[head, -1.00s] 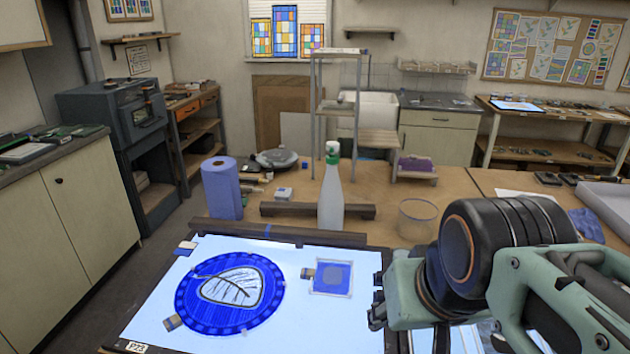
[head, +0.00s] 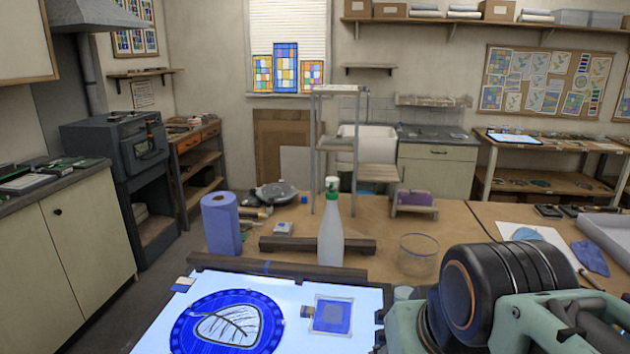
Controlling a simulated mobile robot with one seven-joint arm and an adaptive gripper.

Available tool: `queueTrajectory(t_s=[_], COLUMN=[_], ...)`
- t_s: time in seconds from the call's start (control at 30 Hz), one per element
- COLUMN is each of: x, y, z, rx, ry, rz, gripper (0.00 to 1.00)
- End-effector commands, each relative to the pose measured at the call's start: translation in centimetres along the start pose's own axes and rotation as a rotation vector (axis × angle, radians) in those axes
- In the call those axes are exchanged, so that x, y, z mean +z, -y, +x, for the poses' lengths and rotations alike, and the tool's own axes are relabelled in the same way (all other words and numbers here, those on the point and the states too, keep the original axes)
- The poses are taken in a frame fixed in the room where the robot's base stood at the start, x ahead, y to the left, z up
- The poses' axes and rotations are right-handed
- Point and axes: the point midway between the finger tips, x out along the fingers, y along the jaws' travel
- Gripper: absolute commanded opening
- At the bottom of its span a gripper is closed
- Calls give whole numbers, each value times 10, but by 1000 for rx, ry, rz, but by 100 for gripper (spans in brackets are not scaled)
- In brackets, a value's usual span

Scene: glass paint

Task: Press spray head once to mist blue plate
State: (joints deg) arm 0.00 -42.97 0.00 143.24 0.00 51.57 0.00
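The spray bottle (head: 331,235) stands upright behind the lit white panel, with a translucent white body and a green and white spray head (head: 332,188) on top. The round blue plate (head: 185,335) lies on the glowing panel at the lower left, with a pale leaf shape with dark veins in its middle; its front edge is cut off by the frame. My arm enters from the lower right, in front of and to the right of the bottle, apart from it. My gripper's fingers are below the frame edge, so their state is hidden.
A small blue square sample (head: 331,316) lies on the panel (head: 283,300) right of the plate. A dark bar (head: 318,246) lies behind the bottle. A blue paper roll (head: 221,224) stands left; a clear glass jar (head: 417,256) stands right of the bottle.

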Motion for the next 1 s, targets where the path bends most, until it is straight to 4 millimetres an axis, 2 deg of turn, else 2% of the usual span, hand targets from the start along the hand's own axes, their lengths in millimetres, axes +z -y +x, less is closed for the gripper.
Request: queueTrajectory(t_s=[0.03, 0.33, 1.0], x=[0, 0, 0], y=[0, 0, 0], z=[0, 0, 0], rx=[0, 0, 0], ry=[0, 0, 0], rz=[0, 0, 0], gripper=[32, 0, 0])
